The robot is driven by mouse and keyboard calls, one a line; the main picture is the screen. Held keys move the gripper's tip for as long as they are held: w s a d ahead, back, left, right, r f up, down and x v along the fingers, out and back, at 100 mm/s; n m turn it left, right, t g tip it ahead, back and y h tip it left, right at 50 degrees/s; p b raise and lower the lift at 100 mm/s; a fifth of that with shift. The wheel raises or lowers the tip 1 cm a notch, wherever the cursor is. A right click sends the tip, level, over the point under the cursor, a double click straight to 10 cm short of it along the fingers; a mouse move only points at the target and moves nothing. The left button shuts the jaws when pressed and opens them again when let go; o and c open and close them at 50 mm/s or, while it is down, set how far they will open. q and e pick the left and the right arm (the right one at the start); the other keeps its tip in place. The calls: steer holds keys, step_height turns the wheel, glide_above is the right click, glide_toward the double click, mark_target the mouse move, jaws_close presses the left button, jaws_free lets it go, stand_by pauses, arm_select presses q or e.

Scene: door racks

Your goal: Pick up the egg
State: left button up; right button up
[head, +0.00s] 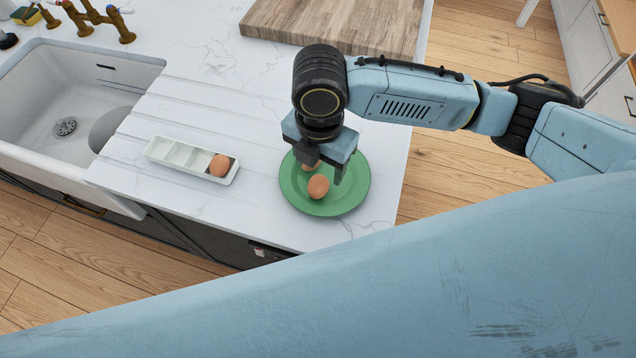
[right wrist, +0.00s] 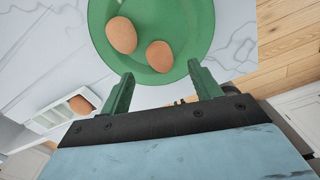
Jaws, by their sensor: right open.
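A green plate (head: 352,196) lies on the white counter and holds two brown eggs. One egg (head: 318,187) shows near the plate's middle; the other (head: 307,167) is partly hidden by my right gripper (head: 324,172). That gripper is open above the plate, pointing down. In the right wrist view, its fingers (right wrist: 161,72) are apart and empty. One egg (right wrist: 159,56) appears just beyond the gap between them, and the other (right wrist: 121,35) farther up and left. A third brown egg (head: 219,165) sits in the right end of a white tray (head: 173,164). My left gripper is not in view.
A white sink (head: 50,95) is at the left, with brass taps (head: 100,17) behind it. A wooden board (head: 335,25) lies at the back of the counter. The counter's right edge is close to the plate. Clear counter lies between tray and plate.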

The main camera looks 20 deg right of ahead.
mark_target(320, 179)
step_height(320, 179, down, 7)
steer(key=shift+w+d+r, duration=0.1)
steer(key=shift+w+r, duration=0.05)
steer(key=shift+r, duration=0.05)
stand_by(0.3)
steer(key=c, duration=0.7)
